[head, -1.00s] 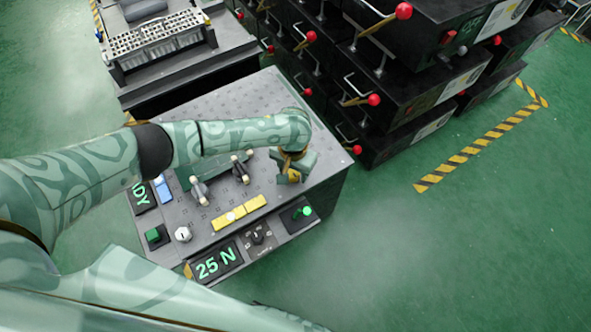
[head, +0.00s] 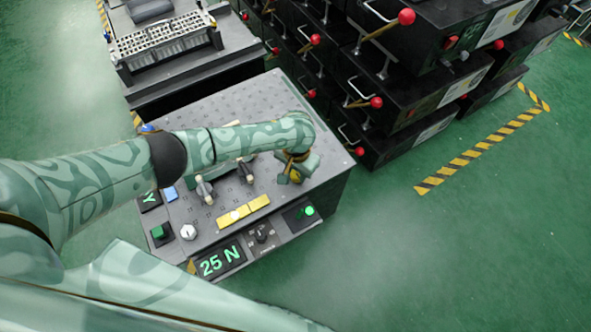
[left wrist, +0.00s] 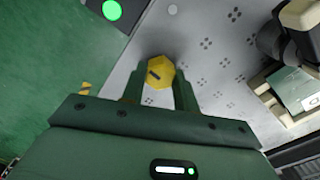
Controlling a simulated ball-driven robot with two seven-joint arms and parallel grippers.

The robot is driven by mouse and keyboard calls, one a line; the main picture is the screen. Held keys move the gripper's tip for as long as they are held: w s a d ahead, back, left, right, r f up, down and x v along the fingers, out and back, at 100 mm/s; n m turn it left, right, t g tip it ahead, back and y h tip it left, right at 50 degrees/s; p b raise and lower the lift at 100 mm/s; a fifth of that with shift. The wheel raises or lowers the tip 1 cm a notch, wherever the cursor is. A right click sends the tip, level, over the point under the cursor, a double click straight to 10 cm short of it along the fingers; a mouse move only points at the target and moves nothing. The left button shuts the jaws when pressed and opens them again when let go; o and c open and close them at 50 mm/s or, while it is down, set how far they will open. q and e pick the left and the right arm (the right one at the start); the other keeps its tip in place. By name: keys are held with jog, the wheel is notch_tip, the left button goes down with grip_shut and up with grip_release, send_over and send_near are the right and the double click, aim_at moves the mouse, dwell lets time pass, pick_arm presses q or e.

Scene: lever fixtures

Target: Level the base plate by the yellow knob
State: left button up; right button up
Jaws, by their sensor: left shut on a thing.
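The yellow knob (left wrist: 160,72) is a small faceted piece with a dark slot on its face, between my left gripper's fingers in the left wrist view. My left gripper (head: 294,172) is shut on it near the right edge of the grey perforated base plate (head: 245,98). In the head view the gripper and forearm cover most of the knob, and only a little yellow (head: 295,178) shows. The left wrist view shows bare plate (left wrist: 207,35) beyond the fingers. I cannot judge the plate's tilt. My right gripper is not in view.
Two clamp-like levers (head: 245,170), a yellow bar (head: 243,211), a lit green round light (head: 309,210) and a "25 N" display (head: 221,260) sit on the bench. Black boxes with red-knobbed levers (head: 376,102) stand behind right. Green floor is open at right.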

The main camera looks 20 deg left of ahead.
pick_arm(q)
jog(key=shift+d+r+m+p, duration=0.1)
jog(key=shift+r+m+p, duration=0.2)
jog(key=shift+m+p, duration=0.5)
jog(key=shift+f+m+p, duration=0.1)
jog(key=shift+m+p, duration=0.3)
jog(key=m, duration=0.2)
jog(key=shift+f+m, duration=0.25)
jog(key=shift+m, duration=0.05)
jog(key=m, duration=0.3)
jog(key=shift+m, duration=0.3)
jog(key=m, duration=0.5)
jog(key=shift+m, duration=2.6)
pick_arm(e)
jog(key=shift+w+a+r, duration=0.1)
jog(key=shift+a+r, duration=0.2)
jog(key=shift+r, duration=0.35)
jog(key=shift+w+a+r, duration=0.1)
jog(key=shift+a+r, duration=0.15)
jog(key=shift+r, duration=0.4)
